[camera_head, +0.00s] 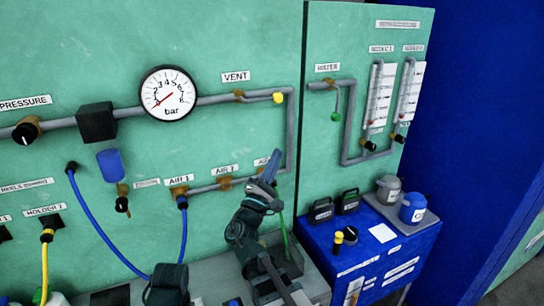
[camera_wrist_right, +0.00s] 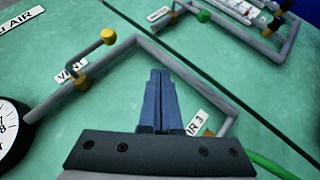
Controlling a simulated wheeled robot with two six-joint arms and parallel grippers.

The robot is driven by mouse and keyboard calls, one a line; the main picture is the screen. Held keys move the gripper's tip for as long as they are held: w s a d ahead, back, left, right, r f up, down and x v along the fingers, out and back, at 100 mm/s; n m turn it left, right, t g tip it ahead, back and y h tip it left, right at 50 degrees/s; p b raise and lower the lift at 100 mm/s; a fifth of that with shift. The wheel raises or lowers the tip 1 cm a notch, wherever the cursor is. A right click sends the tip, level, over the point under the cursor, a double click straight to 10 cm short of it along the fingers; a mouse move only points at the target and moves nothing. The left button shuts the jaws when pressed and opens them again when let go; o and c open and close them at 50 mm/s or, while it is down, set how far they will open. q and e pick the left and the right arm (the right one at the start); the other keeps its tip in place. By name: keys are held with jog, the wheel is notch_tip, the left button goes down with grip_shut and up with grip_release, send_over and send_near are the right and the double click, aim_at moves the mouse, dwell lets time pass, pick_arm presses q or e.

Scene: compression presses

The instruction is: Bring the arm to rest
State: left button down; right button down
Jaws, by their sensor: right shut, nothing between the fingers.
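My right gripper (camera_head: 275,156) is in front of the green panel in the head view, over the right end of the AIR pipe row. Its fingers point up and partly cover the third AIR label. In the right wrist view the blue fingers (camera_wrist_right: 158,75) are pressed together with nothing between them. They point toward the grey pipe loop, beside the AIR 3 label (camera_wrist_right: 198,123). I cannot tell the gap between fingertips and panel. My left gripper does not show.
The pressure gauge (camera_head: 168,94) and VENT valve (camera_head: 278,97) are on the panel. A blue hose (camera_head: 98,225) hangs from AIR 1, and a green hose (camera_head: 283,238) runs below my right gripper. The blue bench (camera_head: 350,250) at right holds black containers and two pots (camera_head: 389,188) (camera_head: 413,208).

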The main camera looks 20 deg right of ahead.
jog(key=shift+s+f, duration=0.15)
jog(key=shift+f, duration=0.1)
dwell(0.3)
jog(key=s+a+f+m+g+y, duration=0.1)
jog(key=s+f+m+g+y, duration=0.3)
jog(key=f, duration=0.6)
jog(key=s+a+f+m+g+y, duration=0.1)
jog(key=s+f+m+g+y, duration=0.35)
jog(key=f, duration=0.65)
jog(key=s+a+f+g+y, duration=0.4)
jog(key=s+a+f, duration=0.1)
jog(key=a, duration=0.4)
jog(key=s+a+f+g+y, duration=0.4)
jog(key=s+a+f, duration=0.2)
jog(key=a, duration=0.4)
jog(key=shift+a+f+m, duration=0.3)
jog(key=shift+f+m, duration=0.15)
jog(key=shift+f, duration=0.1)
